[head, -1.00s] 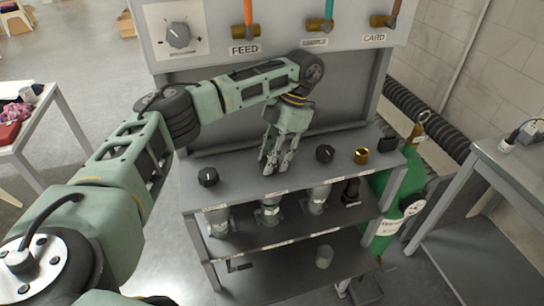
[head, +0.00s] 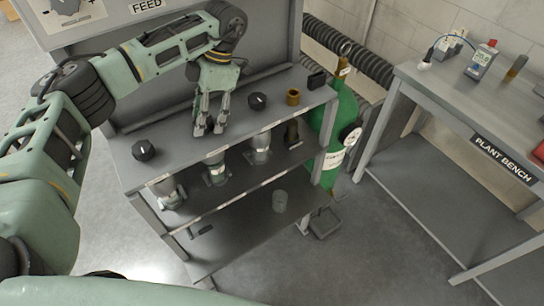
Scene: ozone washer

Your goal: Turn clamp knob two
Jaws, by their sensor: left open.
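My left gripper (head: 209,129) points down at the grey bench top (head: 182,138), fingers apart. It stands between two black knobs, the left knob (head: 144,150) and the right knob (head: 258,101). Both of these knobs are clear of the fingers. I cannot tell whether the fingers touch anything. My right gripper is out of view.
Metal fittings, such as the one below the gripper (head: 215,169), sit under the bench top. A brass cup (head: 293,97) stands right of the knobs. A green cylinder (head: 336,135) is beside the bench.

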